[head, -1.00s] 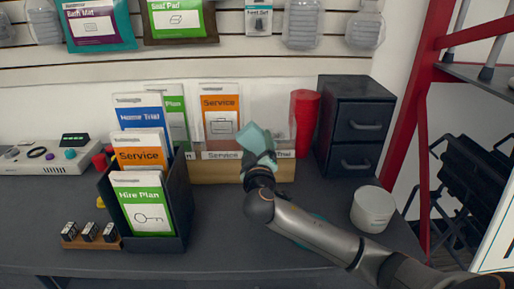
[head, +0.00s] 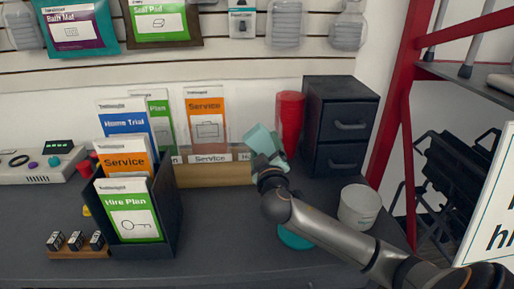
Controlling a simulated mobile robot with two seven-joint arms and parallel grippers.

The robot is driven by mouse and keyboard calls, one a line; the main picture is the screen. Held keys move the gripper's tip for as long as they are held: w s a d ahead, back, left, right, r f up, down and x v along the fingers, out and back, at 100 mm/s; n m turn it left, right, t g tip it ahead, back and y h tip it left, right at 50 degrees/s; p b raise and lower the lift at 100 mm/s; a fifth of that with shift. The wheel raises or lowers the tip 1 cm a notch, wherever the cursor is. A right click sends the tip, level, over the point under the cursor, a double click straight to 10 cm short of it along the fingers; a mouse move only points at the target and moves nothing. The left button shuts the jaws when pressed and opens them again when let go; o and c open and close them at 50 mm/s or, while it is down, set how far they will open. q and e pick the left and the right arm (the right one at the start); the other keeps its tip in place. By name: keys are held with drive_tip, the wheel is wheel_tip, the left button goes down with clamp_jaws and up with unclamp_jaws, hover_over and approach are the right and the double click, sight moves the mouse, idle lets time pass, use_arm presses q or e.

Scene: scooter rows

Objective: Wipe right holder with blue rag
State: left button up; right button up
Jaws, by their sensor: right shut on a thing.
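The blue rag (head: 260,139) is a teal cloth held up in my right gripper (head: 268,162), which is shut on it. The rag is in front of the right end of the wooden leaflet holder (head: 215,175), at the back of the counter, and hides that end; I cannot tell whether they touch. This holder has a Service label and holds an orange Service leaflet (head: 206,115) and a green Plan leaflet. A black stepped holder (head: 168,205) with several leaflets stands to its left. My left gripper is out of view.
Red stacked cups (head: 289,120) and a black drawer unit (head: 340,125) stand close behind the rag's right. A white tub (head: 359,206) is right of my forearm. A teal round thing (head: 294,238) is partly under it. The front middle counter (head: 225,240) is clear.

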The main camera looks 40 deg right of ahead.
drive_tip(key=s+d, duration=0.2)
drive_tip(key=d, duration=0.1)
drive_tip(key=shift+d, duration=0.3)
drive_tip(key=shift+a+r, duration=0.1)
drive_tip(key=shift+w+a, duration=0.55)
drive_tip(key=shift+a, duration=0.4)
drive_tip(key=shift+w+a, duration=0.5)
drive_tip(key=shift+a, duration=0.4)
drive_tip(key=shift+w+a, duration=0.55)
drive_tip(key=shift+a, duration=0.4)
drive_tip(key=shift+w+a, duration=0.45)
drive_tip(key=shift+a, duration=0.2)
drive_tip(key=shift+w+a, duration=0.45)
drive_tip(key=shift+a, duration=0.15)
drive_tip(key=p+v, duration=0.1)
drive_tip(key=v, duration=0.5)
